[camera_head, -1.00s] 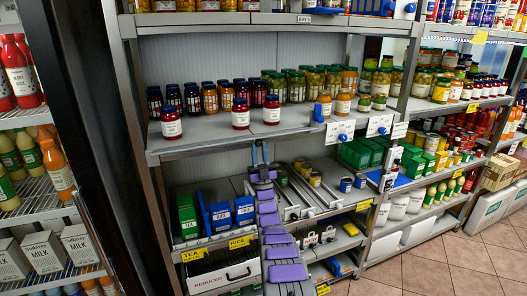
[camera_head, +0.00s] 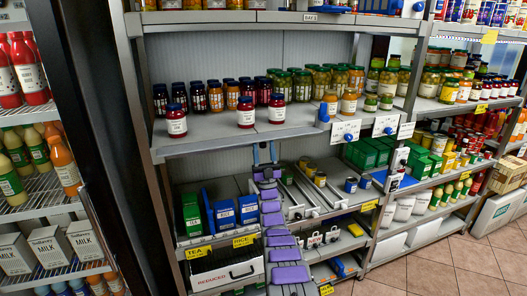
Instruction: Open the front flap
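A low bin marked REDUCED (camera_head: 212,281) stands under the TEA and RICE labels. Its pale front panel has a dark handle (camera_head: 243,272) and looks upright and closed. It is the only flap-like front I make out; I cannot confirm that it is the flap. My purple-and-grey arm rises from the bottom edge, just right of the bin. My gripper (camera_head: 263,153) is at the arm's far end, below the jar shelf and well above the bin. Its two thin fingers look apart with nothing between them.
Jars stand on the upper shelf (camera_head: 205,143), whose front edge is close to my gripper. Green and blue boxes (camera_head: 224,213) stand left of my arm; rails with small cans (camera_head: 315,175) lie right. A dark post (camera_head: 95,150) rises at left. Tiled floor (camera_head: 440,268) is clear at right.

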